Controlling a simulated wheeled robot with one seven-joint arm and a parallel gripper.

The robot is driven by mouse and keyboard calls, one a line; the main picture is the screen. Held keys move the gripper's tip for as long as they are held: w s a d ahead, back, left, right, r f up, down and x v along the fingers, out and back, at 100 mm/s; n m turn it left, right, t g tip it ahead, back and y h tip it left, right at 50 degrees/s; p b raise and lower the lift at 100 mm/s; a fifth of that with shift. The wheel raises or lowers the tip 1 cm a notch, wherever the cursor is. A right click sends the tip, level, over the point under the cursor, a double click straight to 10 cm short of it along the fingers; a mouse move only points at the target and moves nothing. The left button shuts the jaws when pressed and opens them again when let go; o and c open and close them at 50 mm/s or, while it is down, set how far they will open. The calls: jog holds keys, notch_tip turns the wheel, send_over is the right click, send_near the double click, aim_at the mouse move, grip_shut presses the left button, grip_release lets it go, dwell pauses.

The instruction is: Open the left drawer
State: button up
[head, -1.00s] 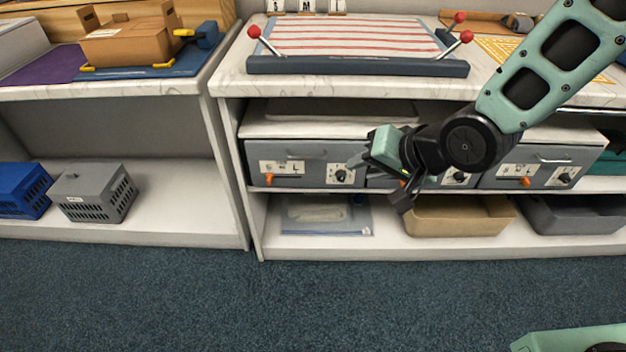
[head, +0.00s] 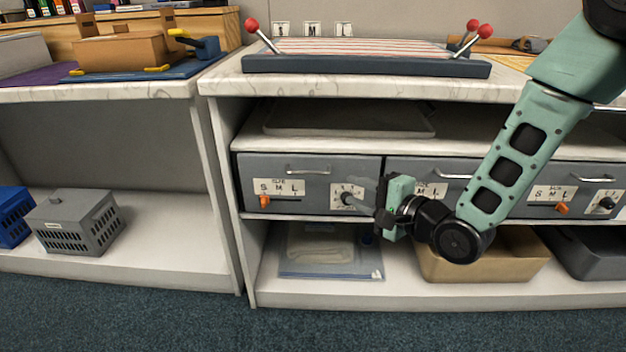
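The left drawer (head: 309,192) is a grey front in the shelf unit, flush with its neighbour, so it looks closed. It has a silver bar handle (head: 307,171) at its upper middle. An orange slider (head: 265,201) sits at the S end of its size label. A dark dial (head: 347,195) is on its right side. My gripper (head: 366,207) is at the drawer's right end, just right of the dial and lower than the handle. It points left. Its fingers are small and partly hidden, so I cannot tell whether they are apart or touch the dial.
The middle drawer (head: 470,172) is partly behind my arm. Below are a clear flat box (head: 330,272), a tan bin (head: 485,265) and a grey bin (head: 590,255). A striped board with red-knobbed levers (head: 365,66) is on the counter. The floor in front is clear.

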aim_at(310, 174)
jog(key=b+x, duration=0.3)
jog(key=x, duration=1)
jog(key=shift+w+a, duration=0.25)
grip_shut()
